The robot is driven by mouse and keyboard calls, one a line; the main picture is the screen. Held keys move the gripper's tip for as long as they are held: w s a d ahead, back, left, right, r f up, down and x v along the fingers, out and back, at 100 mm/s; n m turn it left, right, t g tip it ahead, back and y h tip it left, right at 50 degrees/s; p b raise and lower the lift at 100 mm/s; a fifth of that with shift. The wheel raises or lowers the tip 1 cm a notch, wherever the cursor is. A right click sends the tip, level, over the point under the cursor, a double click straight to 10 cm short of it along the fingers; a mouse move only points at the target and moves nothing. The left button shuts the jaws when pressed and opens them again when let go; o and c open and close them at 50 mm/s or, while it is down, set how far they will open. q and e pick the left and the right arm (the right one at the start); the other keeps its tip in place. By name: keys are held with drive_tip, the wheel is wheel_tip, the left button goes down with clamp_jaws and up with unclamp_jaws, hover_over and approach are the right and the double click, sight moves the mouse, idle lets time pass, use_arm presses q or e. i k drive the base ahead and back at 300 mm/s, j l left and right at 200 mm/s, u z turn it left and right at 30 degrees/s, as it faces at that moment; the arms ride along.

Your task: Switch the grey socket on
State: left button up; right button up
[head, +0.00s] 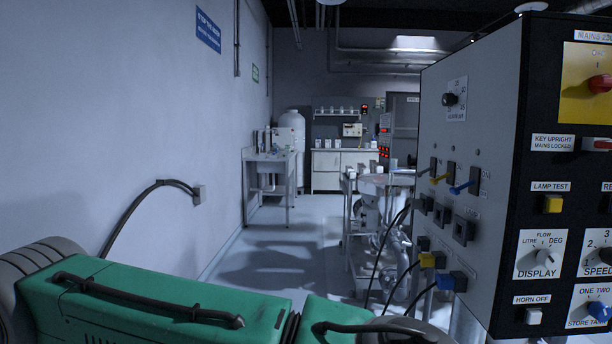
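The control cabinet (452,137) stands at the right in the head view. Its pale side face carries a row of three lever switches. The far one has a grey lever (423,172), the middle one a yellow lever (439,179) and the near one a blue lever (461,188). All three levers stick out to the left; I cannot tell their on or off state. Several dark square sockets (463,230) sit below. A dark plug (424,243), a yellow plug (432,260) and a blue plug (452,281) are lower down. Neither gripper shows.
The cabinet's front face has a lamp test button (553,204), a display knob (543,256) and a blue store tank knob (599,311). Black cables (385,250) hang left of the cabinet. A wheeled machine (370,215) stands behind. The floor (280,250) left of it is clear.

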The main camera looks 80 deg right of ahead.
sight(419, 175)
drive_tip(key=z, duration=3.15)
